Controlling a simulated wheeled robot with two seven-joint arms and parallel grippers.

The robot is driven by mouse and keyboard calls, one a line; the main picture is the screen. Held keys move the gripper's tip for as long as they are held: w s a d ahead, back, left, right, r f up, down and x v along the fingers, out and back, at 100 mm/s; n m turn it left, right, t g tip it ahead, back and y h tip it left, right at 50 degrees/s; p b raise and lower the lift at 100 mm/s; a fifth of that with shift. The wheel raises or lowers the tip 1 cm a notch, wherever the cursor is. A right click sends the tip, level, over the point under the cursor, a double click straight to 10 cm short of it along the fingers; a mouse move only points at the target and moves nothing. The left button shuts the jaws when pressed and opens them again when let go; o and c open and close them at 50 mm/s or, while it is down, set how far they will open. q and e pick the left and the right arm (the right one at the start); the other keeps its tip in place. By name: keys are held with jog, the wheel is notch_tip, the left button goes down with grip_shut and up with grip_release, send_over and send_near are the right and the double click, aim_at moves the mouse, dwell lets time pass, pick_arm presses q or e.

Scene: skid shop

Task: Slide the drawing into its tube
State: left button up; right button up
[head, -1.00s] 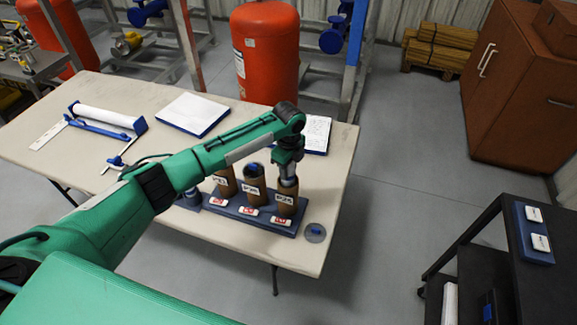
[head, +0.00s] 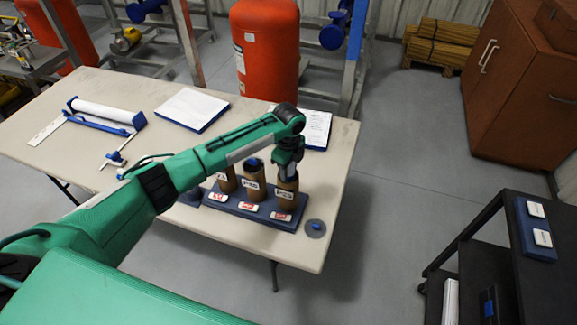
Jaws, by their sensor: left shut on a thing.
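Three brown cardboard tubes with white labels stand upright in a blue rack (head: 232,206) at the table's front right. My left gripper (head: 289,170) is directly above the rightmost tube (head: 286,196), pointing down and close to its mouth. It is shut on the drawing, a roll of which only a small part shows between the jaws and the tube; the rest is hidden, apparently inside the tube. The middle tube (head: 252,184) has a dark top with blue in it. The left tube (head: 227,181) is partly hidden by my arm. My right gripper is not in view.
A grey disc with a blue knob (head: 315,227) lies near the table's front right corner. A white roll in a blue holder (head: 107,111) and a paper pad (head: 192,108) lie further back. A black cart (head: 487,250) stands at right, with clear floor between.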

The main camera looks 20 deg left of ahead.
pick_arm(q)
jog(key=shift+f, duration=0.5)
jog(key=o, duration=1.5)
jog(key=shift+r, duration=0.1)
jog(key=shift+r+p, duration=3.15)
jog(key=shift+r, duration=0.3)
